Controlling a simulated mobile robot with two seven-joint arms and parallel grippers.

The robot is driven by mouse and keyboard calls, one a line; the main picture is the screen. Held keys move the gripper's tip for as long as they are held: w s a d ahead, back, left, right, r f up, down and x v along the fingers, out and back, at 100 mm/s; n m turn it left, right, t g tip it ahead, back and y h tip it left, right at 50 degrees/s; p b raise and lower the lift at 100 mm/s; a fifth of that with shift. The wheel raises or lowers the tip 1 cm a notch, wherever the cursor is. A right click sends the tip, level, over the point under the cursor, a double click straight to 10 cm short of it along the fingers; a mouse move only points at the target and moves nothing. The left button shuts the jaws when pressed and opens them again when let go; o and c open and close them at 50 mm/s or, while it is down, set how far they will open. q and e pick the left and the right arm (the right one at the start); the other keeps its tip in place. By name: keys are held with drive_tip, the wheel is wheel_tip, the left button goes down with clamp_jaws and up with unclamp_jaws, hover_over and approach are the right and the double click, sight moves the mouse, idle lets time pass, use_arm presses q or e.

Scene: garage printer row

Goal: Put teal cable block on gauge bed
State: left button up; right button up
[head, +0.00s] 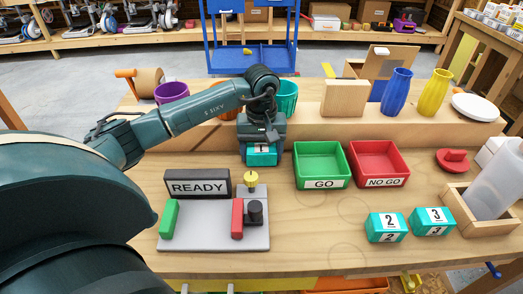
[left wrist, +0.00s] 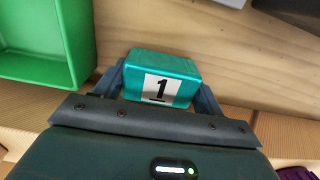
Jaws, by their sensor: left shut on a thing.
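My left gripper (head: 262,140) is shut on a teal block labelled 1 (head: 261,157), behind the gauge. In the left wrist view the teal block (left wrist: 161,80) sits between the two fingers (left wrist: 160,95), its number facing the camera. Whether it touches the table is hard to tell. The grey gauge base (head: 190,243) is nearer the front edge, with a READY sign (head: 197,184), a green end block (head: 169,218), a red block (head: 237,218), a black knob (head: 255,211) and a yellow knob (head: 252,181). My right gripper is not in view.
A green GO tray (head: 320,183) and a red NO GO tray (head: 378,183) stand right of the gripper. Teal blocks 2 (head: 386,226) and 3 (head: 432,221) lie at front right. A raised ledge with cups and vases runs behind.

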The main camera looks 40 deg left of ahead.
use_arm(q)
drive_tip(key=shift+f, duration=0.2)
drive_tip(key=o, duration=1)
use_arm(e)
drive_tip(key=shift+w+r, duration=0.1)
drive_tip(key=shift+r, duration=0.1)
use_arm(q)
drive_tip(key=shift+r, duration=0.1)
